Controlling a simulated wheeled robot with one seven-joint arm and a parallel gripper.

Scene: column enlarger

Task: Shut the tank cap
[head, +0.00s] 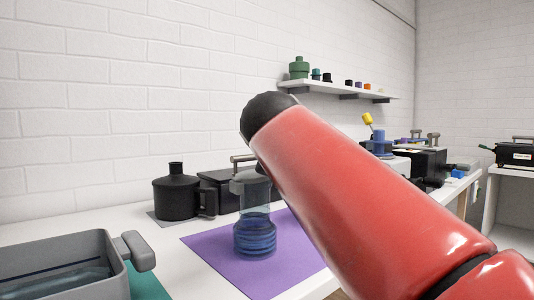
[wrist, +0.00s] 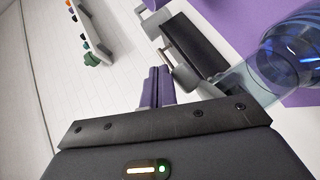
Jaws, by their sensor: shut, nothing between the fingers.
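A black tank (head: 176,197) with a narrow neck and a side handle stands on the bench near the wall in the head view. A clear vessel (head: 255,222) with blue rings inside and a greyish top stands on a purple mat (head: 215,254); I cannot tell which one the task's tank is, or how its cap sits. The clear vessel also fills the right of the wrist view (wrist: 290,55). My gripper (wrist: 160,72) shows in the wrist view with its grey, purple-padded fingers together and empty, left of the vessel and apart from it. In the head view my red arm hides it.
A black box (head: 217,190) with a metal handle stands behind the vessel. A grey basin (head: 60,268) is at the front left. A wall shelf (head: 335,90) holds small containers. More equipment (head: 427,163) stands at the right.

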